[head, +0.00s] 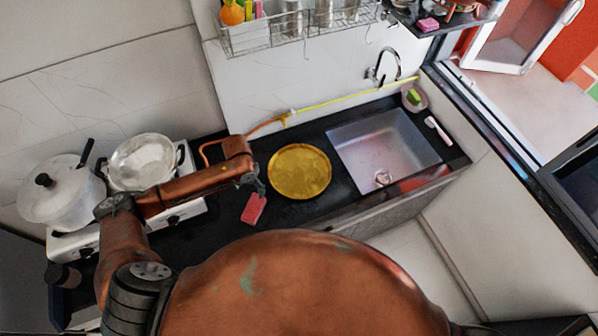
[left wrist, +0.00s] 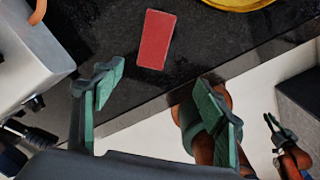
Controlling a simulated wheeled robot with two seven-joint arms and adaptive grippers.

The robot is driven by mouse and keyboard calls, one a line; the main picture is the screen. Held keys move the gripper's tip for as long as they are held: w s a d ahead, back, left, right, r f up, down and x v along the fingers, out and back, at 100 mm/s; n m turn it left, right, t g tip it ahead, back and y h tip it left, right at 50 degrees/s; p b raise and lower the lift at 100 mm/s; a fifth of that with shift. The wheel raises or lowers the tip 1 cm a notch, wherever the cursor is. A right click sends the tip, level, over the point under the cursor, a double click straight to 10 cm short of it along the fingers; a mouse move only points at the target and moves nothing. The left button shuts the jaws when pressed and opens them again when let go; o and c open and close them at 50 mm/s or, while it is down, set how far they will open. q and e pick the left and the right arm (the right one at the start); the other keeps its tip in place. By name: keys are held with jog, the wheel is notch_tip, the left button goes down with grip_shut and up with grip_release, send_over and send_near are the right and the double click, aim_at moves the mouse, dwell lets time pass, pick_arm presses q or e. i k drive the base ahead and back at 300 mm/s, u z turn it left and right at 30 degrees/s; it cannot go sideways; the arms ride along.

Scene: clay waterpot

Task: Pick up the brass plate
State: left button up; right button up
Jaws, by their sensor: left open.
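The brass plate (head: 300,172) is a round, golden dish lying flat on the black counter, just left of the sink. Its lower edge also shows at the top right of the left wrist view (left wrist: 238,3). My left gripper (head: 260,187) is beside the plate's left edge, apart from it. In the left wrist view its green-padded fingers (left wrist: 158,78) are spread wide with nothing between them. What looks like my right gripper (left wrist: 275,130) shows small at the right of the left wrist view, away from the plate; its opening is unclear.
A red block (head: 254,209) lies on the counter below my left gripper, near the front edge. The sink (head: 385,150) is right of the plate. A lidded pot (head: 62,190) and a metal pan (head: 146,160) stand on the stove at left. A yellow hose (head: 340,100) runs behind.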

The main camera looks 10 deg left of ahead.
aim_at(295, 171)
jog(key=k, duration=0.95)
